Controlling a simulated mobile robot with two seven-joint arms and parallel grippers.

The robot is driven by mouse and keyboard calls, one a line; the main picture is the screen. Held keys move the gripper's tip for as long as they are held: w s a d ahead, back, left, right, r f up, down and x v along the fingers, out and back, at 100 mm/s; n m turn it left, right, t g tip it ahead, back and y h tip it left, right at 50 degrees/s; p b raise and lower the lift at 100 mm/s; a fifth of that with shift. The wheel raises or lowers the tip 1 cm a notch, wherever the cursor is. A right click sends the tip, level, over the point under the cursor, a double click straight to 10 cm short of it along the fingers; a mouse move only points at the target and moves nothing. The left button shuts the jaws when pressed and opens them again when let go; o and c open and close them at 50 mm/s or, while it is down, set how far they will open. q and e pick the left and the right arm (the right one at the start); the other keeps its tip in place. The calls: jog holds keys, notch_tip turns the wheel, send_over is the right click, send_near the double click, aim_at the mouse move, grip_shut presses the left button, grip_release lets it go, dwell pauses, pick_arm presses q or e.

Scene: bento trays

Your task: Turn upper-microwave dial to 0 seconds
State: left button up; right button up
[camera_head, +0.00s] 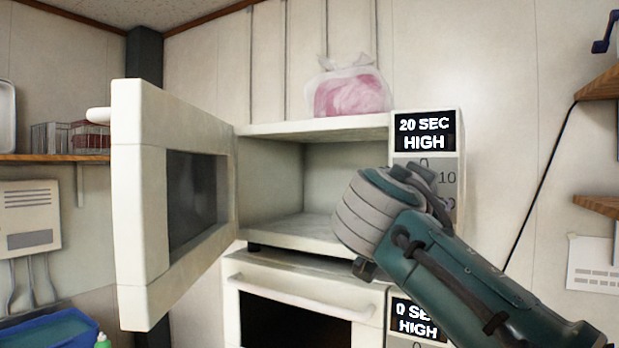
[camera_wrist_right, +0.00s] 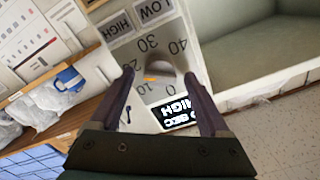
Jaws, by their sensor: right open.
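The upper microwave (camera_head: 265,130) stands with its door (camera_head: 140,200) swung open to the left. Its display (camera_head: 423,132) reads 20 SEC HIGH. In the head view my right arm covers most of the panel below the display, and the dial is hidden. In the right wrist view my right gripper (camera_wrist_right: 159,76) is open, with one finger on each side of the upper-microwave dial (camera_wrist_right: 162,66). An orange mark shows at the dial, and 10, 30 and 40 are readable around it. I cannot tell whether the fingers touch the dial. My left gripper is not in view.
A lower microwave (camera_head: 240,277) stands below, its display (camera_head: 417,318) reading 0 SEC HIGH. A bag with pink contents (camera_head: 348,92) lies on the upper microwave. Wooden shelves (camera_head: 600,83) are on the right wall. The upper microwave's cavity (camera_head: 345,165) looks empty where visible.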

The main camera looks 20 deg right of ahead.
jog(key=shift+c, duration=0.2)
jog(key=c, duration=0.3)
grip_shut()
